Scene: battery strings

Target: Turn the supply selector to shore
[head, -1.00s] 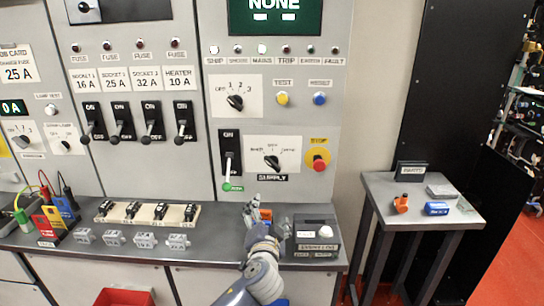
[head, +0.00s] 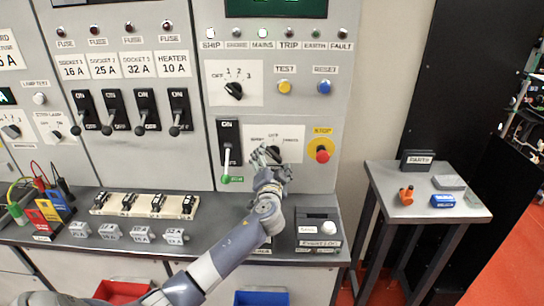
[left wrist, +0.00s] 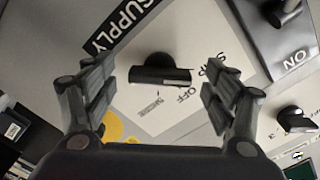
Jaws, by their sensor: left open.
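The supply selector is a black rotary knob (left wrist: 160,70) on a white plate (left wrist: 185,50) with a black SUPPLY label (left wrist: 122,22) beside it. In the head view, the knob and plate (head: 292,132) are on the grey panel, partly hidden by my left gripper (head: 268,157). In the left wrist view, my left gripper (left wrist: 160,92) is open, with one finger on each side of the knob and a visible gap to both. I cannot tell which printed position the knob points to. My right gripper is not in view.
A black lever switch with a green tip (head: 226,179) is just left of the selector, and a red stop button on yellow (head: 322,156) is to its right. Below, the grey counter (head: 92,243) carries a dark box (head: 318,222). A side table (head: 385,178) stands at the right.

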